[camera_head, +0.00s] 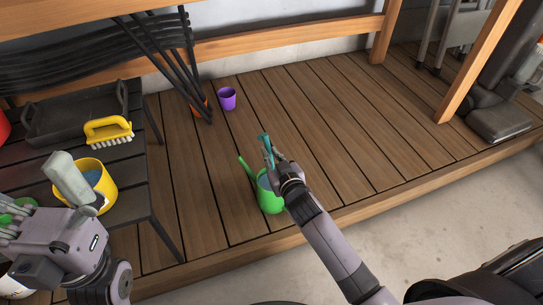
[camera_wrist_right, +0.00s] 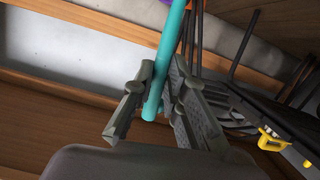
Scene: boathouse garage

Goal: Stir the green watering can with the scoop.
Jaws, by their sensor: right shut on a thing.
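The green watering can (camera_head: 270,201) stands on the wooden deck in the middle of the head view, its spout pointing up and left. My right gripper (camera_head: 270,158) is above it and hides part of its top. It is shut on the teal scoop (camera_head: 265,144), whose straight shaft also shows between the fingers in the right wrist view (camera_wrist_right: 168,50). The scoop's other end is hidden, so I cannot tell whether it is inside the can. My left gripper (camera_head: 10,225) is at the left edge by the black table, its jaw opening unclear.
A yellow bucket (camera_head: 104,193), yellow brush (camera_head: 108,131) and black tray (camera_head: 70,117) are on the slatted black table (camera_head: 140,163) at left. A purple cup (camera_head: 227,99) stands on the deck behind the can. The deck right of the can is clear.

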